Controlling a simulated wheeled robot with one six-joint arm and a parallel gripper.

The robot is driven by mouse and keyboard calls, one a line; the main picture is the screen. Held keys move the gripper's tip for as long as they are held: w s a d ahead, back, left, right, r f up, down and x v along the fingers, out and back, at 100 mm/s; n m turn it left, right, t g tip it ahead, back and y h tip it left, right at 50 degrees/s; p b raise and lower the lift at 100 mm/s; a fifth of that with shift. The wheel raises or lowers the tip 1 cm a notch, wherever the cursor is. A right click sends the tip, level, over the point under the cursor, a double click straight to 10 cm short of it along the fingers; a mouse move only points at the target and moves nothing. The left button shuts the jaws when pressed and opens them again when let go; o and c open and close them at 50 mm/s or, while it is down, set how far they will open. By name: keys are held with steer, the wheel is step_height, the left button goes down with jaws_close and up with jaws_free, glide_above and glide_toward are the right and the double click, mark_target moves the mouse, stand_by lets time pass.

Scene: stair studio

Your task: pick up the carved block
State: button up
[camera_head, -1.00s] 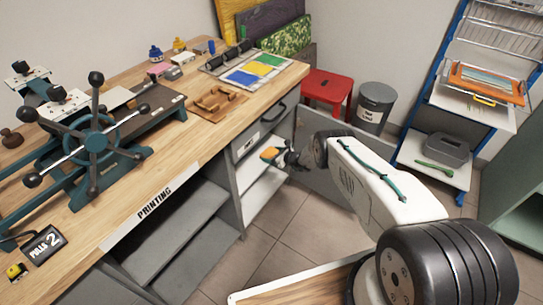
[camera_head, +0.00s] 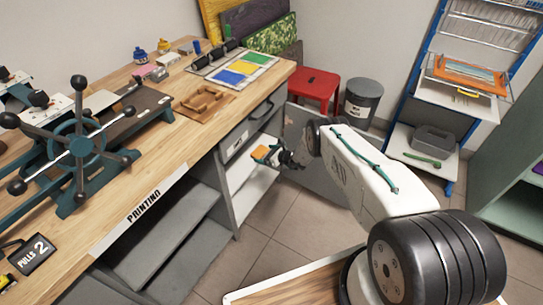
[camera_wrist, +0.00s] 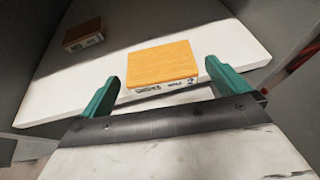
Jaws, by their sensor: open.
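An orange block (camera_wrist: 162,64) with a pale, printed front edge lies flat on a white shelf (camera_wrist: 60,100) in the wrist view. No carving is clear on its top face. The green fingers of my gripper (camera_wrist: 162,78) are open, one to each side of the block's near part, with gaps visible. In the head view the orange block (camera_head: 259,152) shows at the open shelves under the bench, just left of my gripper (camera_head: 270,155). A second, darker brown block (camera_wrist: 83,34) with a similar labelled edge lies farther back on the shelf.
The wooden printing bench (camera_head: 150,165) stands above the shelves, with a press (camera_head: 75,145) on it. A grey cabinet door (camera_head: 322,150) stands open by my arm. A red stool (camera_head: 314,82) and grey bin (camera_head: 362,98) are behind. Floor in front is partly clear.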

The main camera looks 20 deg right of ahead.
steer(key=shift+v, duration=2.8)
steer(key=shift+s, duration=0.1)
